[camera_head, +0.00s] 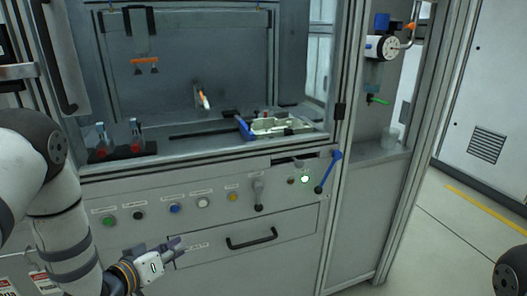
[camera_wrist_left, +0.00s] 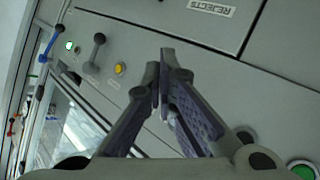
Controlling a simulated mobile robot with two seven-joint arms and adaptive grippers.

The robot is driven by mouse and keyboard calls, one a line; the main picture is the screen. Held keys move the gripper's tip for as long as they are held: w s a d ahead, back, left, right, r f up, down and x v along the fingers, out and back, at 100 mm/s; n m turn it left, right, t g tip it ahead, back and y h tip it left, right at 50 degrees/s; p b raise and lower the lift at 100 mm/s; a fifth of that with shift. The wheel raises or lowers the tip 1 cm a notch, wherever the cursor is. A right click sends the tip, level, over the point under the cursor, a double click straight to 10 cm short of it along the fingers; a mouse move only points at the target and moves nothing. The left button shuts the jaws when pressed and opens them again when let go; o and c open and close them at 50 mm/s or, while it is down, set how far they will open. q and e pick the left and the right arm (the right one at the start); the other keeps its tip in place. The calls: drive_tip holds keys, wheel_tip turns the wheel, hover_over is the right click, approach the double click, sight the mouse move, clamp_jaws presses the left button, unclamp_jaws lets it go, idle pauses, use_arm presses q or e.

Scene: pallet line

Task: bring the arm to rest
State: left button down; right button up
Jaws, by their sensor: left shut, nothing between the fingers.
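My left gripper (camera_head: 178,243) is in front of the machine's lower front panel, just left of the drawer handle and below the row of buttons. Its fingers are shut with nothing between them. In the left wrist view the shut fingers (camera_wrist_left: 164,72) point toward the grey panel and the drawer labelled REJECTS (camera_wrist_left: 225,25). From these views I cannot tell whether the fingertips touch the panel. My left arm (camera_head: 62,225) comes in from the left edge. My right gripper is not in view.
The drawer handle (camera_head: 252,238) is right of the gripper. Above are buttons, including a green one (camera_head: 109,221) and a yellow one (camera_head: 233,197), a grey lever (camera_head: 258,193) and a blue-handled lever (camera_head: 328,171). A tray (camera_head: 283,130) sits inside the cabinet. Open floor (camera_head: 450,240) lies right.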

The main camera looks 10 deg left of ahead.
use_arm(q)
drive_tip(key=s+d+f+m+g+y, duration=0.1)
drive_tip(key=s+d+f+g, duration=0.25)
drive_tip(key=s+f, duration=0.5)
drive_tip(key=s+d+f+g+y, duration=0.15)
drive_tip(key=s+f+g, duration=0.35)
drive_tip(key=s, duration=0.6)
drive_tip(key=s+d+m+g+p, duration=0.1)
drive_tip(key=s+d+g, duration=0.2)
drive_tip(key=s, duration=2)
drive_tip(key=g, duration=0.4)
drive_tip(key=shift+d+m, duration=0.15)
drive_tip(key=shift+m, duration=0.25)
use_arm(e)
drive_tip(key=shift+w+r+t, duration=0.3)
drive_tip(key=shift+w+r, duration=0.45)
